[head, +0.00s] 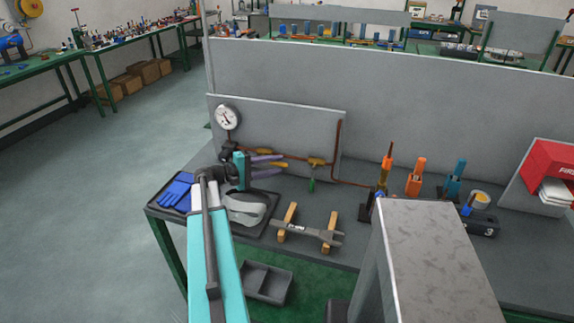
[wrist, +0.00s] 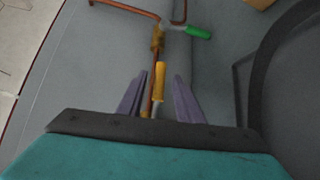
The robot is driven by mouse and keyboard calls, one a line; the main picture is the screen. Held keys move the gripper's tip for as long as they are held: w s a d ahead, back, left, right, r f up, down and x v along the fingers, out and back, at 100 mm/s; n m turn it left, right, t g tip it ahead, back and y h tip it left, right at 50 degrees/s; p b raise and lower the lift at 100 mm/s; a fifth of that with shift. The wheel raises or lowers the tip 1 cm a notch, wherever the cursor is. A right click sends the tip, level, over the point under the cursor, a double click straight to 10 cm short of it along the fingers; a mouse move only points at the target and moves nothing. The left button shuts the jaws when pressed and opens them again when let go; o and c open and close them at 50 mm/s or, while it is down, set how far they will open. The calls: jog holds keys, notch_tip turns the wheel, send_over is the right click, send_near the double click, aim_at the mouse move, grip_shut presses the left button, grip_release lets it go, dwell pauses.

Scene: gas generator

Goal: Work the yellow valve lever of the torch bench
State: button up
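The yellow valve lever (wrist: 160,81) lies between the two purple fingers of my gripper (wrist: 159,97) in the wrist view, with a visible gap on each side. In the head view the yellow lever (head: 279,164) shows between the fingers of my gripper (head: 268,165), in front of the upright grey panel (head: 290,125). My gripper is open and does not visibly touch the lever. A copper pipe runs beneath the lever to a brass fitting (wrist: 158,40) with a green handle (wrist: 198,32). My gripper partly hides the lever's pivot in the head view.
A round pressure gauge (head: 228,117) sits on the panel's left. A red first-aid box (head: 552,160) stands at the right.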

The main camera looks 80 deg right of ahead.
jog(key=shift+p+x, duration=0.95)
jog(key=shift+x, duration=2)
